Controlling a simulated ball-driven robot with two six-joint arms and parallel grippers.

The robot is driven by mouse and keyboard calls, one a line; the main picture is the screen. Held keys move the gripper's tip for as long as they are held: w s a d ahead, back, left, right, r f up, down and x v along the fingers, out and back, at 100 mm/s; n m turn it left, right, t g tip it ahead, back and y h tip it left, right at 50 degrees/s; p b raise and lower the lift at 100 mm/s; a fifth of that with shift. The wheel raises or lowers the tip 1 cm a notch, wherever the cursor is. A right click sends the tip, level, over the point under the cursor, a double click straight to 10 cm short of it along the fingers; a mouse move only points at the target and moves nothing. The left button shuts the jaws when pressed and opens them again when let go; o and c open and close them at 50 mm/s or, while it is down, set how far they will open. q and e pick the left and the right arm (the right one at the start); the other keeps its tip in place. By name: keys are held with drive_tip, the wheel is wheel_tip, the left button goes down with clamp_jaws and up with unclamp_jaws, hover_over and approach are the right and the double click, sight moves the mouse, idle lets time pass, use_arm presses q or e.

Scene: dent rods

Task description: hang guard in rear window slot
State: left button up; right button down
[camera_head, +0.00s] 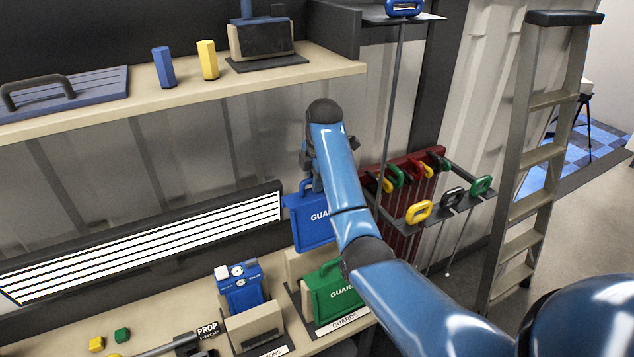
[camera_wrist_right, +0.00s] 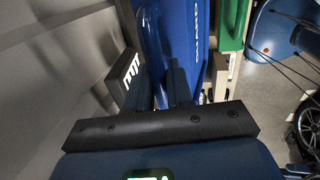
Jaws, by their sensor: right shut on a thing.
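A blue guard (camera_head: 305,222) with white lettering and a top handle hangs upright from my right gripper (camera_head: 312,178), which is shut on it; my arm covers its right side. In the right wrist view the blue guard (camera_wrist_right: 177,35) stands between the fingers of my right gripper (camera_wrist_right: 178,88). The guard is above the rear part of a rack (camera_head: 343,324) labelled "GUARDS". A green guard (camera_head: 328,293) sits in the front of that rack; its edge also shows in the right wrist view (camera_wrist_right: 232,25). I cannot make out the rear slot clearly. My left gripper is not in view.
A blue device with gauges (camera_head: 238,288) stands left of the rack. A shelf (camera_head: 290,72) runs above. A red rack with coloured-handled rods (camera_head: 408,200) and a thin upright pole (camera_head: 391,110) stand right of my arm. A ladder (camera_head: 535,150) is farther right.

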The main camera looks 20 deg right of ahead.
drive_tip(key=c, duration=1.6)
unclamp_jaws()
drive_tip(key=shift+d, duration=0.1)
clamp_jaws()
